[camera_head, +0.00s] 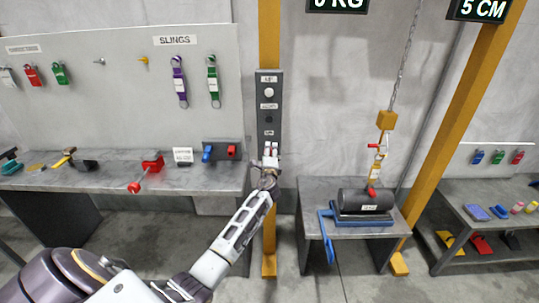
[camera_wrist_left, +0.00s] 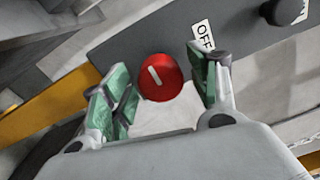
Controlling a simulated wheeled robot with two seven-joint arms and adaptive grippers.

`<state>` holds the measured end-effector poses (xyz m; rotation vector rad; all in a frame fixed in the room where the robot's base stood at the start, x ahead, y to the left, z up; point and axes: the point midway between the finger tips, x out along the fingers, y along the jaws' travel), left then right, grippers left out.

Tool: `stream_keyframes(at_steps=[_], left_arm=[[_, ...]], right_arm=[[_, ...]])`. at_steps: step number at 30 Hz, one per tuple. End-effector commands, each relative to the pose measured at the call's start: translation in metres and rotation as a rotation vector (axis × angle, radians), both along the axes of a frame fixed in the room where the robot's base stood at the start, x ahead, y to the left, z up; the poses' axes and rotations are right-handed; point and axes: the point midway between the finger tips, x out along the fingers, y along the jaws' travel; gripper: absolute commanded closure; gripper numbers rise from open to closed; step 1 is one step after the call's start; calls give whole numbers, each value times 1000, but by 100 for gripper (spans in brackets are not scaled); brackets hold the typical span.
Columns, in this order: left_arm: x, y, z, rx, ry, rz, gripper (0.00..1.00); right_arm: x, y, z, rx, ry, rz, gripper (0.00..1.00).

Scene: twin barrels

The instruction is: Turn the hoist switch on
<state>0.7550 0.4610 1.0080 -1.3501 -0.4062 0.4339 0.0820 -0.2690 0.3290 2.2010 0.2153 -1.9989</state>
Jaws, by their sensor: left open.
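The hoist switch is a round red knob (camera_wrist_left: 160,78) with a white pointer line, on the dark control panel (camera_head: 268,106) fixed to the yellow post. A white OFF label (camera_wrist_left: 203,36) is beside the knob in the left wrist view. My left gripper (camera_head: 270,158) is at the lower end of the panel. In the left wrist view its open green-padded fingers (camera_wrist_left: 159,83) stand on either side of the knob; I cannot tell whether they touch it. The pointer does not clearly line up with the OFF label. In the head view the gripper mostly covers the knob. My right gripper is out of view.
A black barrel (camera_head: 367,202) sits on a blue cradle on the small table (camera_head: 309,207), below a hanging chain and hook (camera_head: 379,145). A workbench (camera_head: 107,194) with tools is on the left. A yellow slanted post (camera_head: 467,100) stands on the right.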

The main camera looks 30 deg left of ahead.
Motion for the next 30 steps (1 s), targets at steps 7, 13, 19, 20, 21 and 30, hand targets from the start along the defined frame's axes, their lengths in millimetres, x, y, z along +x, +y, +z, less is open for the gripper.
stream_keyframes(at_steps=[7,13,19,20,21,30], left_arm=[[-1,0,1,0,-2,1,40],[-6,-3,0,1,-1,1,40],[-19,-11,0,0,-1,0,40],[-21,-12,0,0,-2,1,40],[-25,-14,-1,-1,-1,1,40],[-50,-31,-2,-1,1,0,40]], right_arm=[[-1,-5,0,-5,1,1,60],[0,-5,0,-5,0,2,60],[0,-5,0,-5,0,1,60],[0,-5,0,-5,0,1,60],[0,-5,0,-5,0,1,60],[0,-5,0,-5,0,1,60]])
